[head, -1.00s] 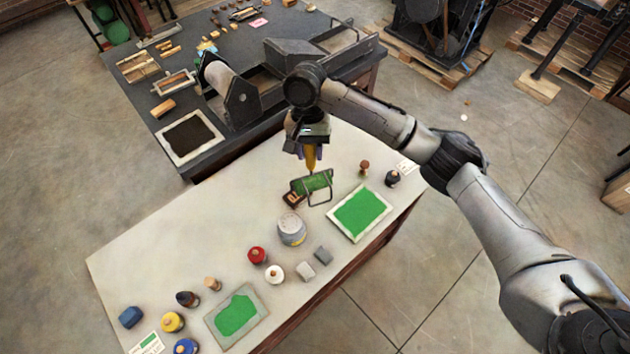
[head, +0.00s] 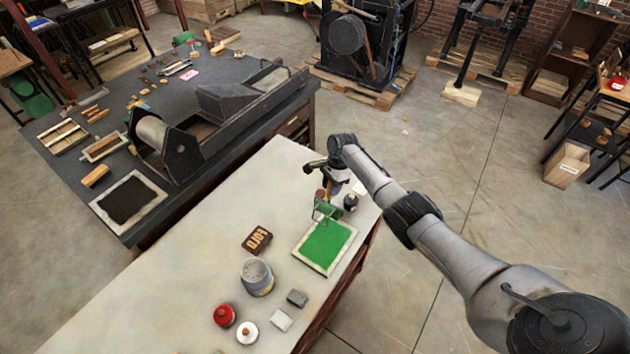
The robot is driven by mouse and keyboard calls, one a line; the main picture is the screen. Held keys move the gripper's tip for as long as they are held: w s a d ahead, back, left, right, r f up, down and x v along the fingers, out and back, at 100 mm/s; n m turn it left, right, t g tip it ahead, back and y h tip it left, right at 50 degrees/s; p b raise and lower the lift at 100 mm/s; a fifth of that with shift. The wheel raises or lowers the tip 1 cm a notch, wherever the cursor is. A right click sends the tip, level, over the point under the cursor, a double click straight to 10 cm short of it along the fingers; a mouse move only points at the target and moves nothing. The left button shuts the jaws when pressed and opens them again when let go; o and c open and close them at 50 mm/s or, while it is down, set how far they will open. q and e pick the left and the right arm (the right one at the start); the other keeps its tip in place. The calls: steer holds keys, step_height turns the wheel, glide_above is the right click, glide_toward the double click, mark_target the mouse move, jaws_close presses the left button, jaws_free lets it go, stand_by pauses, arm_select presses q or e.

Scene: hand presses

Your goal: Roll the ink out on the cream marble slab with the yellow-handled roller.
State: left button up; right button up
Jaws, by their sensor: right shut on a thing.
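The cream marble slab (head: 306,263) lies near the right edge of the pale table, with a broad green ink patch (head: 327,244) over most of its top. My right gripper (head: 329,187) is shut on the yellow handle of the roller, just beyond the slab's far edge. The roller (head: 325,210) has a green drum in a thin wire frame. The drum is at the slab's far end; I cannot tell whether it touches the slab. My gripper and arm partly hide the handle. My left gripper is out of view.
A wooden type block (head: 256,240), a grey tin (head: 257,277), a red-topped jar (head: 224,315), a white jar (head: 247,332) and small grey blocks (head: 297,298) stand left of and below the slab. A dark bottle (head: 350,202) stands close right of the roller. The table's left part is clear.

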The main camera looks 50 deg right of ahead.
steer(key=shift+s+d+f+m, duration=0.3)
steer(key=shift+s+d+f, duration=0.1)
steer(key=shift+f, duration=0.15)
steer(key=shift+p, duration=0.3)
steer(key=shift+s+a+p, duration=0.15)
steer(key=shift+a+p, duration=0.5)
steer(key=s+a+f+p, duration=0.2)
steer(key=a+p, duration=0.3)
steer(key=a, duration=1)
steer(key=shift+s+a+f, duration=0.15)
steer(key=shift+a+f, duration=0.25)
steer(key=shift+f, duration=0.1)
steer(key=shift+f, duration=0.2)
